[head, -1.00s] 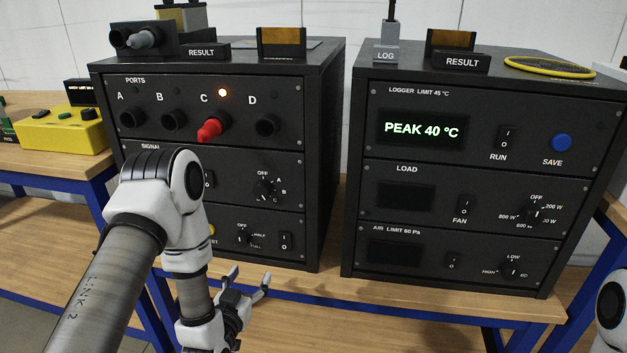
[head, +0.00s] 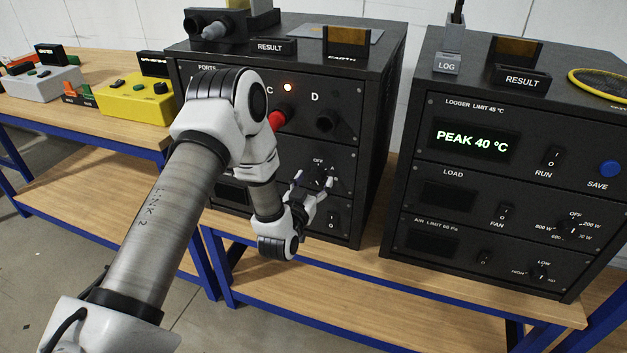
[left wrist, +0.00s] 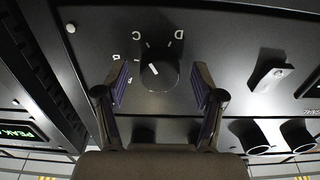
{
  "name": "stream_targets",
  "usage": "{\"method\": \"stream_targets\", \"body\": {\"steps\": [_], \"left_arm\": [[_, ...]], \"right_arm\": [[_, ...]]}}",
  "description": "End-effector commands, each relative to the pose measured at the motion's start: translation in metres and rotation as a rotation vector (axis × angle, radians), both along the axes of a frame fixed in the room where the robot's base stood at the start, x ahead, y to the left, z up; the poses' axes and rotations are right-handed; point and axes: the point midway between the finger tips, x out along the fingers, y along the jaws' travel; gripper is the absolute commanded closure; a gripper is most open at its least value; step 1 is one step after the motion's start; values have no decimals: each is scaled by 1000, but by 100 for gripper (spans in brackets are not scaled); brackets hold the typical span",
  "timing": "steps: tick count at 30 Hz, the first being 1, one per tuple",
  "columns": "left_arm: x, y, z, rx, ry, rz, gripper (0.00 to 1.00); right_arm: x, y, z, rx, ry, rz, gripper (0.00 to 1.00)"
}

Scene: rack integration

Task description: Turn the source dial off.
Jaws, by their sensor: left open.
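The dial is a black round knob (head: 324,174) on the middle panel of the left rack, with OFF printed above it. In the left wrist view the knob (left wrist: 158,72) shows close up and upside down, with a white pointer mark and letters around it. My left gripper (head: 314,183) is at this panel, open. In the left wrist view the left gripper's fingers (left wrist: 161,82) stand on either side of the knob, with a gap on each side. The knob's OFF mark is hidden in the left wrist view. My right gripper is out of view.
A red plug (head: 278,118) sits in port C above, under a lit lamp (head: 288,87). A rocker switch (head: 332,219) is below the gripper. The second rack (head: 400,205) stands to the right across a narrow gap. A yellow box (head: 135,103) is on the left bench.

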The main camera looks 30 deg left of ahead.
Motion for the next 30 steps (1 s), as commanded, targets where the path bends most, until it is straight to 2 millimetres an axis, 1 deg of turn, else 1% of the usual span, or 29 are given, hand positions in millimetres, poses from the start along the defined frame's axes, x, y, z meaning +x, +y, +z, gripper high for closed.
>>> {"method": "stream_targets", "body": {"steps": [5,6,8,9,10,22,30], "left_arm": [[0,0,0,0,1,0,31],[0,0,0,0,1,0,46],[0,0,0,0,1,0,67],[0,0,0,0,0,0,81],[0,0,0,0,0,0,91],[0,0,-1,-28,-8,1,91],[1,0,-2,-156,-40,1,91]], "right_arm": [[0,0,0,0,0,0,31],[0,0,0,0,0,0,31],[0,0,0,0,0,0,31],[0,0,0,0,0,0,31],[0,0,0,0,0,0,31],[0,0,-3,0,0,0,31],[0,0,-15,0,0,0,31]]}}
